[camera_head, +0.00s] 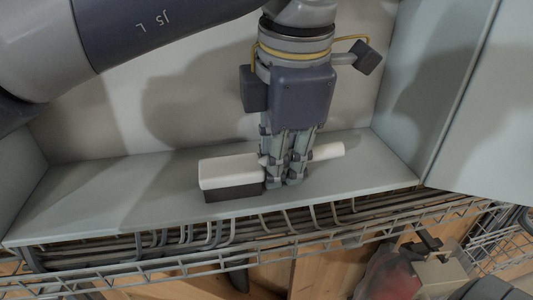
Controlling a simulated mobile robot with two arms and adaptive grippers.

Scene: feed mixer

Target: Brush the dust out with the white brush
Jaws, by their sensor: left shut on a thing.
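The white brush (228,172) has a white block, dark bristles underneath and a white handle stub out to the right. It lies level at the bottom of a grey recess (120,190), its bristles close to the floor of the recess; I cannot tell if they touch. My left gripper (284,178) points down and is shut on the brush's handle, just right of the block. The fingers hide the middle of the handle. I cannot make out any dust on the grey floor. My right gripper is not in view.
A wire cable tray (250,258) with several grey cables runs along the recess's front edge. A grey side wall (430,90) closes the recess on the right. Wooden boards and a red-and-beige object (410,270) are below. The recess floor left of the brush is clear.

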